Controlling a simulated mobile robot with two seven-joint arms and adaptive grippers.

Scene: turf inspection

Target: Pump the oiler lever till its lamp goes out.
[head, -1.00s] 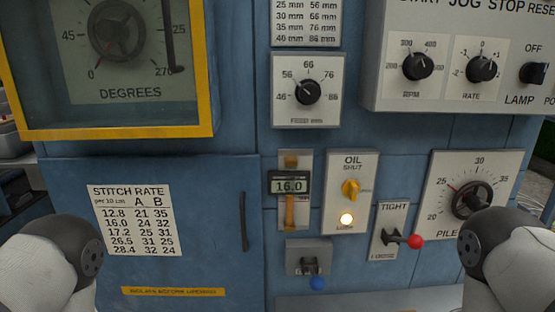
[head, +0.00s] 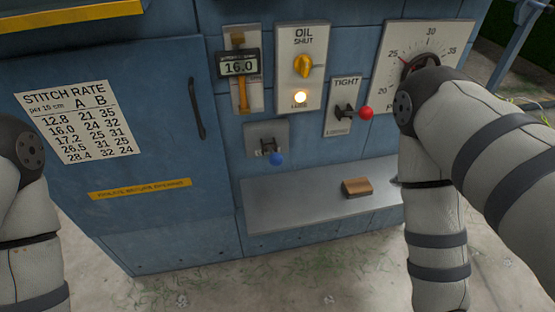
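The oil panel (head: 300,70) carries a yellow knob (head: 303,66), which stands roughly upright under the word SHUT. Below the knob a round lamp (head: 301,97) glows warm and is lit. Below the panel and a little left, a lever with a blue ball (head: 277,159) sticks out of a small grey bracket (head: 262,136); the ball hangs low. No label on this bracket is readable. My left arm shows at the left edge and my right arm at the right. Both run down out of the picture, so neither gripper shows.
A red-knobbed lever (head: 366,113) on the TIGHT plate (head: 341,92) is right of the blue ball. A grey ledge (head: 310,192) juts out below, with a brown block (head: 357,187) on it. A 16.0 gauge (head: 239,66) is left of the oil panel. My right arm partly covers the dial plate (head: 436,36).

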